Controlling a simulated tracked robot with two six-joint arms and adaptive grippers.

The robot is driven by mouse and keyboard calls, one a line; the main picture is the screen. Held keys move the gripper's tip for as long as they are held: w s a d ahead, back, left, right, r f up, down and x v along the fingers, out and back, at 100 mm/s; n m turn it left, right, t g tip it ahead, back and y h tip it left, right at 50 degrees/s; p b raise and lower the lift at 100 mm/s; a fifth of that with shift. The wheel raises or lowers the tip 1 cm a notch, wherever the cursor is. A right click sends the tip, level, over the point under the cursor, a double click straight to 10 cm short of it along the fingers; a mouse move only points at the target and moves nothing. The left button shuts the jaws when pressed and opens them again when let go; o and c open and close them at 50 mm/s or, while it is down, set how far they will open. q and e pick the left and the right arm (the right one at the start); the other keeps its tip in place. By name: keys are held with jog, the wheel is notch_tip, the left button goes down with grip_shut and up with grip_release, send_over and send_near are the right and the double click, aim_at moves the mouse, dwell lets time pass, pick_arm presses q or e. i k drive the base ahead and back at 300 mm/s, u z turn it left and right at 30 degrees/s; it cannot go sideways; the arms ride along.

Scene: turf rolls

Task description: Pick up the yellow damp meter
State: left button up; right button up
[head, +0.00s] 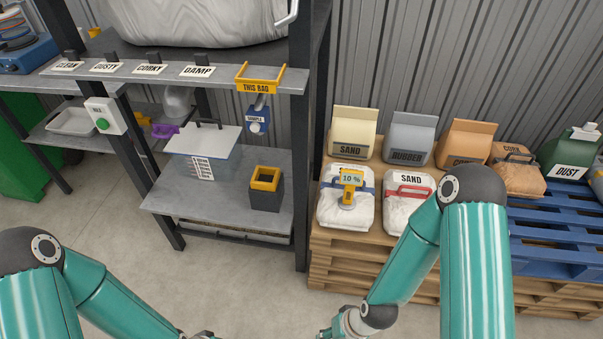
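The yellow damp meter (350,186) has a pale display reading "10 %". It rests against a white bag with a blue strap (333,212) on the wooden pallet, its round grey lower end against the bag. My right arm reaches down to the bottom edge, where the start of my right gripper (328,334) shows, well below the meter and apart from it. Only a sliver of my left gripper (203,334) shows at the bottom edge, farther left. The fingers of both are cut off by the frame.
A white SAND bag with a red strap (403,188) lies just right of the meter, partly behind my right arm. Paper sacks (353,132) stand behind. A metal shelf (218,218) with a dark yellow-rimmed bin (266,190) stands left. The floor in front is clear.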

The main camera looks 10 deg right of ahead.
aim_at(352, 179)
jog(key=u, duration=0.25)
jog(key=i, duration=1.1)
jog(key=z, duration=0.5)
